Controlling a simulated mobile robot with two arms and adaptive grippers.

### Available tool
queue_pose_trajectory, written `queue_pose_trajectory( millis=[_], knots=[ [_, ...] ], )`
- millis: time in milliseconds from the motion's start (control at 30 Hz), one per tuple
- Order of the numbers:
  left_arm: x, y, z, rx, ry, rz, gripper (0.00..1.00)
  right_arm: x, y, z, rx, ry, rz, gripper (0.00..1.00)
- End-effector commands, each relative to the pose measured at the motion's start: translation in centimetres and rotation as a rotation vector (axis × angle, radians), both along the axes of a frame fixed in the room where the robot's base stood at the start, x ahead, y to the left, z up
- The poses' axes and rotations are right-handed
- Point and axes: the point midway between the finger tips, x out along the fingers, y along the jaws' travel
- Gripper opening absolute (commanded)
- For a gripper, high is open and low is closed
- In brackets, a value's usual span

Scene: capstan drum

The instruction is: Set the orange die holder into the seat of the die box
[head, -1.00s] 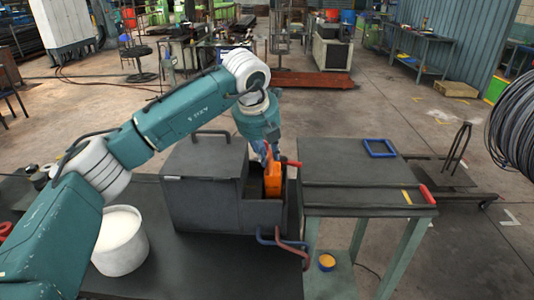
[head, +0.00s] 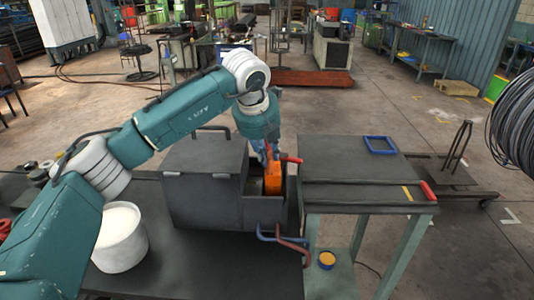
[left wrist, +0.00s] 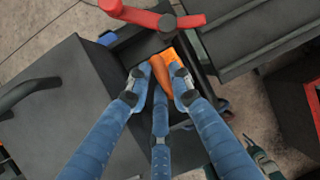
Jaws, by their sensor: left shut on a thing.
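The orange die holder (head: 273,178) is upright inside the open right-hand part of the dark grey die box (head: 262,214). Its lower end is partly hidden by the box's front wall, so I cannot tell whether it touches the seat. My left gripper (head: 268,154) comes down from above and is shut on the top of the holder. In the left wrist view the blue fingers (left wrist: 160,82) close on the orange holder (left wrist: 171,60) from both sides. The seat is hidden under the holder and fingers. My right gripper is not in view.
A red handle (head: 290,160) sticks out close beside the gripper. The closed grey block of the box (head: 205,185) stands left. A white pot (head: 120,240) is front left. A dark side table (head: 350,165) with a blue frame (head: 380,147) stands right.

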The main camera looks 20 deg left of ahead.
Motion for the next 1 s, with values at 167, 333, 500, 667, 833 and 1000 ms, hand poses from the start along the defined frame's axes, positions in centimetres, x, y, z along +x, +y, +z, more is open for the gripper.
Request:
queue_pose_trajectory(
  millis=[167,333,500,667,833,1000],
  knots=[
    [0.1,-0.1,0.2,-0.003,-0.008,0.000,0.00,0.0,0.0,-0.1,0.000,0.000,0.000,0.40],
    [0.1,-0.1,-0.1,-0.003,-0.008,0.000,0.00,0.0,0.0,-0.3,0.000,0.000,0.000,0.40],
    [0.1,0.0,-0.3,-0.003,-0.008,0.000,0.00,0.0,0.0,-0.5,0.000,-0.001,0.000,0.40],
    [0.1,0.0,-0.5,-0.003,-0.008,0.000,0.00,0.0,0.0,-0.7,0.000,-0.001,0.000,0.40],
    [0.1,0.0,-0.7,-0.003,-0.008,0.000,0.00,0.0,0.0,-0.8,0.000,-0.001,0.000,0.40],
    [0.1,0.0,-0.9,-0.003,-0.008,0.000,0.00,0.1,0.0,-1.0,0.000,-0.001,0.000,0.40]
  ],
)
